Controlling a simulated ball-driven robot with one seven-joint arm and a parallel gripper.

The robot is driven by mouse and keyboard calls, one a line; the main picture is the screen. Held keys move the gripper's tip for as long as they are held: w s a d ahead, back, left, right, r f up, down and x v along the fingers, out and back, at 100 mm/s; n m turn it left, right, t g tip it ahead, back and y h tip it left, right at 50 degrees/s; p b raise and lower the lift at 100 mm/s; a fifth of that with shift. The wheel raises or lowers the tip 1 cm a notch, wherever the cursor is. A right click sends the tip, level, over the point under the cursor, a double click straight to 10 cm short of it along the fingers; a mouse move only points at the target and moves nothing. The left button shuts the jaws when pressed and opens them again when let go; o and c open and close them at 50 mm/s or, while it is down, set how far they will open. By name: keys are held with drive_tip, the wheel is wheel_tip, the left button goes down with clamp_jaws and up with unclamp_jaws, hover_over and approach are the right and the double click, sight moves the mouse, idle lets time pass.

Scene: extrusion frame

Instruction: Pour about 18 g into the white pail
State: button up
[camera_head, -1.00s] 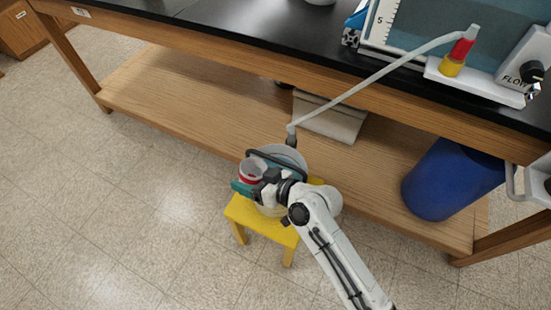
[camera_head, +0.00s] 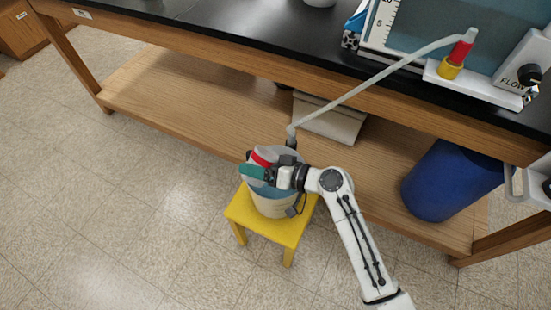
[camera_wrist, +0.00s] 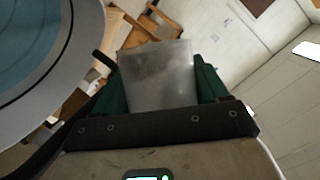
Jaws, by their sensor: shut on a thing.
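The white pail (camera_head: 273,205) stands on a yellow stool, with bluish water in it. Its grey rim and blue inside (camera_wrist: 45,50) fill the upper left of the wrist view. My gripper (camera_head: 258,174), with green fingers, is shut on a cup with a red band (camera_head: 264,157). The cup is tilted and held over the pail's mouth. In the wrist view the cup (camera_wrist: 158,75) looks cloudy and translucent between the two green fingers. I cannot tell how much it holds, and no stream shows.
The yellow stool (camera_head: 270,232) stands before the wooden bench shelf (camera_head: 190,95). A pale hose (camera_head: 375,78) runs from the bench-top apparatus to the pail's back rim. A blue drum (camera_head: 450,182) stands on the shelf at right. The floor at left is clear.

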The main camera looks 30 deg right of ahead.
sight(253, 156)
drive_tip(key=shift+d+f+m, duration=0.1)
drive_tip(key=shift+d+m, duration=0.05)
drive_tip(key=shift+m, duration=0.15)
drive_tip(key=shift+r, duration=0.35)
drive_tip(key=shift+r+m+y+p, duration=0.2)
drive_tip(key=shift+m+y+p, duration=0.2)
drive_tip(key=shift+m+p, duration=0.1)
drive_tip(key=shift+f+m+y+b, duration=0.35)
drive_tip(key=shift+m+y+b, duration=0.05)
drive_tip(key=shift+m, duration=0.4)
drive_tip(key=shift+w+d+r+m+t+y+p, duration=0.1)
drive_tip(key=shift+r+m+t+y+p, duration=0.2)
drive_tip(key=shift+r+m+t+p, duration=0.45)
drive_tip(key=shift+d+r+m, duration=0.15)
drive_tip(key=shift+r+m, duration=0.6)
drive_tip(key=shift+r, duration=0.05)
drive_tip(key=shift+r, duration=0.1)
drive_tip(key=shift+w+d+r+m+t+y, duration=0.1)
drive_tip(key=shift+d+r+m+t+y, duration=0.15)
drive_tip(key=shift+m, duration=0.5)
drive_tip(key=shift+w+d+r+m+t, duration=0.15)
drive_tip(key=shift+r+m+t, duration=0.15)
drive_tip(key=shift+m, duration=0.4)
drive_tip(key=shift+d+r+m+t+y, duration=0.2)
drive_tip(key=shift+r+m+t, duration=0.1)
drive_tip(key=shift+m, duration=0.45)
idle(2.2)
